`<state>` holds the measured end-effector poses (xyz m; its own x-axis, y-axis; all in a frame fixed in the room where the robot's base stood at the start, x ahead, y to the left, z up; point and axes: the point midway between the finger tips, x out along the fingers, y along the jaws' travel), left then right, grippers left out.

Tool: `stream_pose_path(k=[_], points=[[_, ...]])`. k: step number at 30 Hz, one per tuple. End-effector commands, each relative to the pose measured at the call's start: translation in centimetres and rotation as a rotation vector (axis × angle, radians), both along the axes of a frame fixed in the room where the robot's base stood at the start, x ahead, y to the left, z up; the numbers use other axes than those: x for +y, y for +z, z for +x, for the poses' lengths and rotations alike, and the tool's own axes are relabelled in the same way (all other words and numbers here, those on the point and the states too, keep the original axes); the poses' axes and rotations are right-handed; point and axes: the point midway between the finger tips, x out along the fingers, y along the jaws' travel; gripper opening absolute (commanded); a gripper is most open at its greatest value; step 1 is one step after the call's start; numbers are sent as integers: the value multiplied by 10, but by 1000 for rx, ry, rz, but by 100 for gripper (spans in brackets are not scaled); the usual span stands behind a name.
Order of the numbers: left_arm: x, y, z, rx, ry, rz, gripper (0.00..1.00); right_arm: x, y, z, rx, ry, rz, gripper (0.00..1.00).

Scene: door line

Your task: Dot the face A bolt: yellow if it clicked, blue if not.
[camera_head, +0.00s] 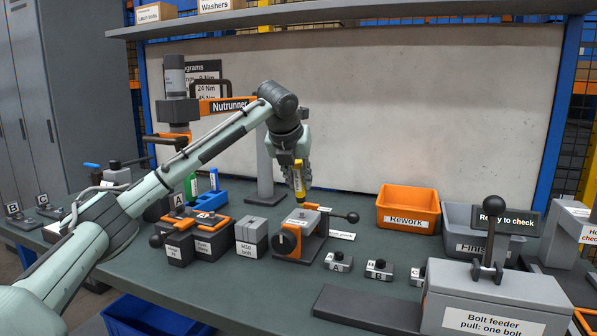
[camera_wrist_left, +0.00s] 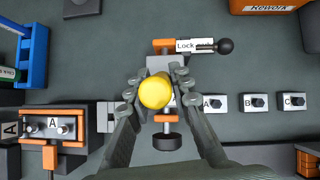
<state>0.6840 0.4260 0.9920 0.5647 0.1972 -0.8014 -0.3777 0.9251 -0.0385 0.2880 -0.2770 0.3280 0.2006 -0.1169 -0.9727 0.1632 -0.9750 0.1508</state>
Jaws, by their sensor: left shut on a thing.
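My left gripper (camera_head: 299,166) is shut on a yellow marker (camera_head: 299,186), held upright above the orange and grey clamp fixture (camera_head: 291,243). In the left wrist view the marker's round yellow end (camera_wrist_left: 155,92) sits between the fingers and hides the middle of the fixture (camera_wrist_left: 167,65). I cannot tell whether the marker's tip touches anything. An A tag (camera_head: 178,200) stands left of the fixture. No bolt face under the marker shows clearly. My right gripper is not in view.
Small blocks tagged A (camera_head: 338,262) and B (camera_head: 379,270) lie right of the fixture. The orange Rework bin (camera_head: 408,209) and a grey Finished bin stand behind. The bolt feeder (camera_head: 495,299) is front right, with a "Ready to check" sign (camera_head: 505,219) behind it.

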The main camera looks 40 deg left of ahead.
Motion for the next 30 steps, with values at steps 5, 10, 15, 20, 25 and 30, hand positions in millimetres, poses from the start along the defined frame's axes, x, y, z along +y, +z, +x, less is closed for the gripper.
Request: stream_pose_path(k=[5,10,15,20,25,30], points=[[0,-5,0,0,0,0,0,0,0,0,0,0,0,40],[0,-5,0,0,0,0,0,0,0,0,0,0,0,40],[0,-5,0,0,0,0,0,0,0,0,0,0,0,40],[0,-8,0,1,0,0,0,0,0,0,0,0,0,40],[0,-8,0,0,1,-1,0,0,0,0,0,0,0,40],[0,-8,0,0,1,-1,0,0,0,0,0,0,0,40]])
